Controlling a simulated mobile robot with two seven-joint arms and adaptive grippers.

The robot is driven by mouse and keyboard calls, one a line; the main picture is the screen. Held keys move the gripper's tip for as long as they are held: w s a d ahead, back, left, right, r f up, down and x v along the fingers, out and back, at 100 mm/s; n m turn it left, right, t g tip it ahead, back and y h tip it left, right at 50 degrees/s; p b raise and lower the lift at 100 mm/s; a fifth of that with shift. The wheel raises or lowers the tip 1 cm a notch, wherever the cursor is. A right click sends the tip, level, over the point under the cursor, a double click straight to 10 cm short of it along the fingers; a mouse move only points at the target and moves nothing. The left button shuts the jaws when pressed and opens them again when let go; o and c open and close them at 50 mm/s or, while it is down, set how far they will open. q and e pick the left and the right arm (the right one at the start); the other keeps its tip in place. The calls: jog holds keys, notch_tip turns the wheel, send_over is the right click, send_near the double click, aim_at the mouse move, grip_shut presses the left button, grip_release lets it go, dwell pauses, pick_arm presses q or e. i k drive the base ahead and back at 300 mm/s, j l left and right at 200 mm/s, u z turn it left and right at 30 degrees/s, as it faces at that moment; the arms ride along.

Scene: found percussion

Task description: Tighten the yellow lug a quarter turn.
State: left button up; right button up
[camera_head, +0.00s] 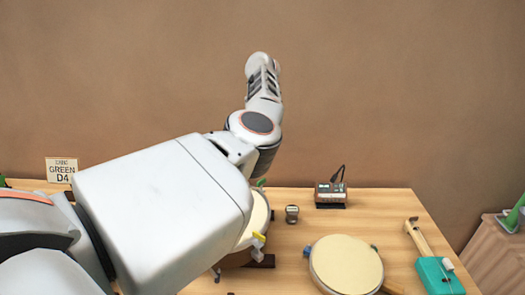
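The yellow lug (259,237) sits at the right rim of a pale drum (258,214) on the wooden table. My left arm comes in from the left and covers most of this drum, so only its right part shows. A green lug (261,183) shows at the drum's far rim. The yellow lug's exact turn is too small to tell. The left arm bends upward past the table's back, and I cannot make out its gripper fingers. My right gripper does not show.
A second round drum (345,265) with blue lugs stands at the front. A small box device (330,194), a small dark metallic object (291,214) and a teal item with a wooden handle (437,273) are nearby. A "GREEN D4" sign (62,170) stands at left. Bare tabletop (385,213) lies at back right.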

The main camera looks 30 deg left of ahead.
aim_at(260, 238)
jog(key=k, duration=1.5)
